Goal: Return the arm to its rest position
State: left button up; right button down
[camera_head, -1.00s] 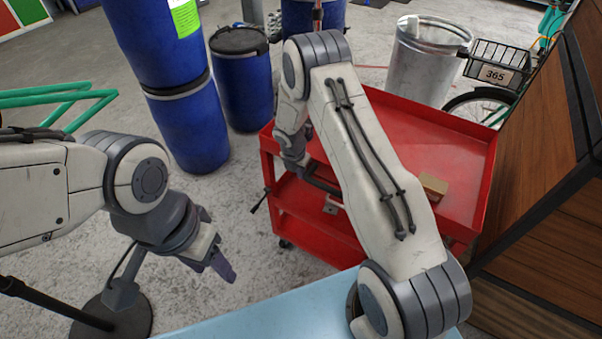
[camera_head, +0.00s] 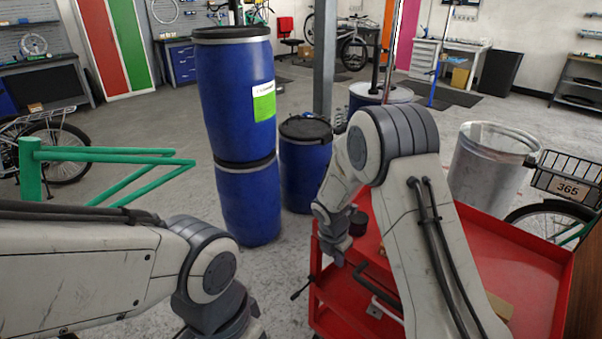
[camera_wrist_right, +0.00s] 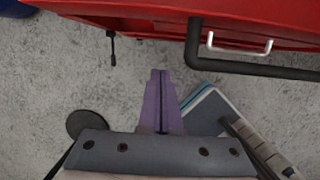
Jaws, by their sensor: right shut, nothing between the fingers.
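My right arm (camera_head: 435,230) rises from the lower right in the head view. It bends at a high elbow, and its forearm hangs down in front of the red cart (camera_head: 510,255). My right gripper's purple fingers (camera_wrist_right: 159,78) show in the wrist view. They are shut together and empty, above the grey floor and apart from the cart. In the head view I cannot make out its fingertips. My left arm (camera_head: 90,275) reaches in from the left. Its wrist runs off the bottom edge, and its gripper is out of the picture.
The cart's black handle (camera_wrist_right: 250,70) is close by in the wrist view. Blue barrels (camera_head: 235,100) stand stacked behind the arms, left of centre. A green rail (camera_head: 100,157) stands at the left. A metal bin (camera_head: 485,170) and a bike basket (camera_head: 565,175) are at the right.

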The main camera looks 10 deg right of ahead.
jog(key=s+a+r+m+y, duration=0.1)
jog(key=s+a+r+m, duration=0.8)
jog(key=s+r, duration=0.4)
jog(key=s+a+r+m+y, duration=0.1)
jog(key=s+r+m, duration=0.2)
jog(key=s, duration=0.6)
jog(key=s+a+r+m+g+y+p, duration=0.1)
jog(key=s+r+m, duration=0.3)
jog(key=s, duration=0.5)
jog(key=shift+s+a+m+g, duration=0.25)
jog(key=shift+a+m, duration=0.2)
jog(key=shift+m, duration=0.65)
